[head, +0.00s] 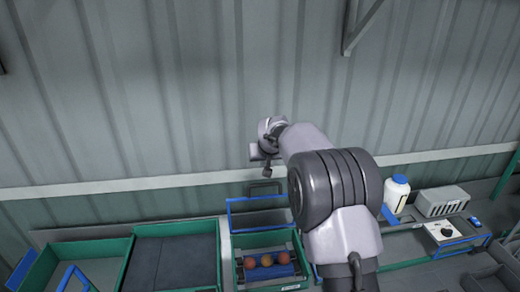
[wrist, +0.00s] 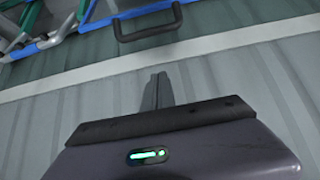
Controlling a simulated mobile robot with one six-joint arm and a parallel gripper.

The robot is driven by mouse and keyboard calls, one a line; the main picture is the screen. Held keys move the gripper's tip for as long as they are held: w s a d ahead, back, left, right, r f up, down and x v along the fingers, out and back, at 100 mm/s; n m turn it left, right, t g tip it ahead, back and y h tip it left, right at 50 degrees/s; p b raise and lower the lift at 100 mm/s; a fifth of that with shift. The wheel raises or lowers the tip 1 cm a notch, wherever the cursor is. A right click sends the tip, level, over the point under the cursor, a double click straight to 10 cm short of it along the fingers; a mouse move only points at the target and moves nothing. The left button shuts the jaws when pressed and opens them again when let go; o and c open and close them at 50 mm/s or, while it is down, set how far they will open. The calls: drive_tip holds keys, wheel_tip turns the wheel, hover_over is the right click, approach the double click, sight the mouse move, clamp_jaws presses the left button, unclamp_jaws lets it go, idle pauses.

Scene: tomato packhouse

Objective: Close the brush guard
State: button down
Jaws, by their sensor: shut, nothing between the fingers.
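The brush guard is a blue frame (head: 257,201) standing raised at the back of a green-rimmed box (head: 237,262), with a dark handle (head: 265,184) at its top edge. The box holds several red and orange tomatoes over a blue part. In the wrist view the handle (wrist: 148,33) is at the top centre, with blue frame bars (wrist: 65,32) to its left. My gripper (wrist: 158,76) is shut and empty, apart from the handle. In the head view my arm covers the right end of the guard and box.
Green trays (head: 128,262) lie left of the box. A corrugated wall with a pale rail (head: 130,185) stands behind.

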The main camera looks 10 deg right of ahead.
drive_tip(key=p+x, duration=0.2)
drive_tip(key=x, duration=0.8)
drive_tip(key=s, duration=0.2)
drive_tip(key=s+f, duration=0.1)
drive_tip(key=s, duration=0.1)
drive_tip(key=shift+s+a+f+p, duration=0.1)
drive_tip(key=shift+s+f+p, duration=0.1)
drive_tip(key=shift+p, duration=0.1)
drive_tip(key=shift+w, duration=0.15)
drive_tip(key=shift+f+b, duration=0.15)
drive_tip(key=shift+b, duration=0.2)
